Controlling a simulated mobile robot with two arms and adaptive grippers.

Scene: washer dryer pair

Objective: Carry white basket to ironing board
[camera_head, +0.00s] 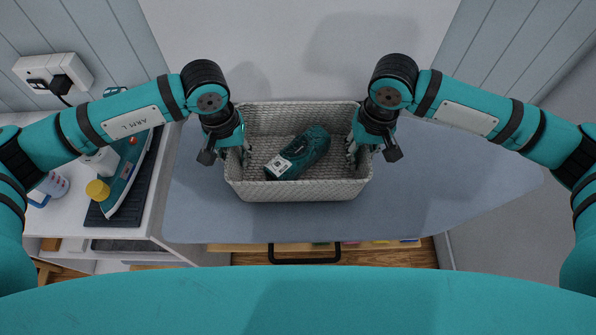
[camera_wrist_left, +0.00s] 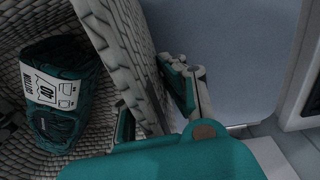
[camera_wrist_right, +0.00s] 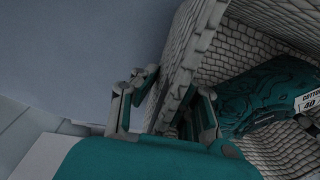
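The white basket (camera_head: 300,190), a woven box, stands on the blue-grey ironing board (camera_head: 430,200). A dark teal folded garment (camera_head: 312,148) with a white label lies in it. My left gripper (camera_head: 232,152) is at the basket's left wall, and my right gripper (camera_head: 362,148) is at its right wall. In the left wrist view, the gripper's fingers (camera_wrist_left: 155,98) straddle the basket wall (camera_wrist_left: 140,50), one inside and one outside. In the right wrist view, the fingers (camera_wrist_right: 175,95) straddle the opposite wall (camera_wrist_right: 188,45). Both look open, with gaps beside the wall.
At left, a white cabinet (camera_head: 70,225) holds a teal iron (camera_head: 125,175) on a dark mat, a yellow-capped container (camera_head: 98,190) and a mug (camera_head: 52,185). A wall socket (camera_head: 52,75) with a plug is behind. The board's right side is clear.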

